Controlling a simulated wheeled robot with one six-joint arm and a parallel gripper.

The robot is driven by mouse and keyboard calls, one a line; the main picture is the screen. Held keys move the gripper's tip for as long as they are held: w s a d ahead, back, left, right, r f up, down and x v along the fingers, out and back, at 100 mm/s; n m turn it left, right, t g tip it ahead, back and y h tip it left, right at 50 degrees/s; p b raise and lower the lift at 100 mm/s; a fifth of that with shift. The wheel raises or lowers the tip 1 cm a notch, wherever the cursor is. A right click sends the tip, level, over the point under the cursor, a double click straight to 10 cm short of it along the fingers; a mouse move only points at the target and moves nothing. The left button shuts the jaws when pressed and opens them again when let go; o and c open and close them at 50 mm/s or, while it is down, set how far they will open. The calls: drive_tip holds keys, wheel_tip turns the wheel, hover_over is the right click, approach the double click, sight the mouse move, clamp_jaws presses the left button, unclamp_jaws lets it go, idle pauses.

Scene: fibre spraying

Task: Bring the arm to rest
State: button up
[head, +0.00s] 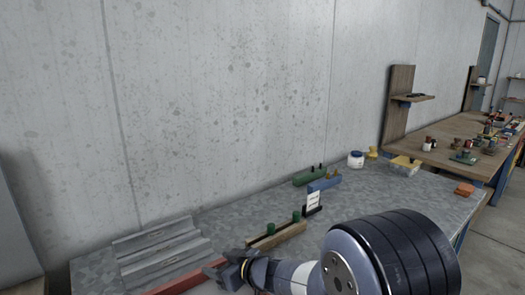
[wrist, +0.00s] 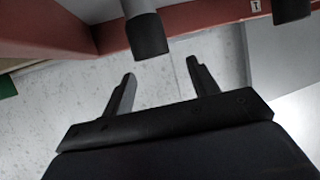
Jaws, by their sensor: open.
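My arm reaches in from the lower right of the head view, and my gripper (head: 224,269) is low over the front of the grey table. In the wrist view the two dark fingers of my gripper (wrist: 161,68) stand apart with nothing clasped between them. A grey cylinder with a black end (wrist: 149,36) shows just beyond the fingertips; I cannot tell whether it touches them. A red bar (head: 178,284) lies by the gripper and also shows in the wrist view (wrist: 200,17).
A grey ribbed tray (head: 160,252) is left of the gripper. A wooden block with green knobs (head: 277,236), a small sign (head: 312,200), a blue block (head: 324,184) and a green block (head: 309,176) stand behind. A white jar (head: 356,160) and a tub (head: 405,167) are farther right. A wall backs the table.

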wheel_tip(320, 180, down, 4)
drive_tip(key=shift+f+b, duration=0.15)
drive_tip(key=shift+b, duration=0.4)
wheel_tip(320, 180, up, 4)
drive_tip(key=p, duration=0.3)
drive_tip(key=shift+f+b, duration=0.2)
drive_tip(key=shift+b, duration=0.9)
drive_tip(key=shift+r+p, duration=0.8)
drive_tip(key=shift+r, duration=0.45)
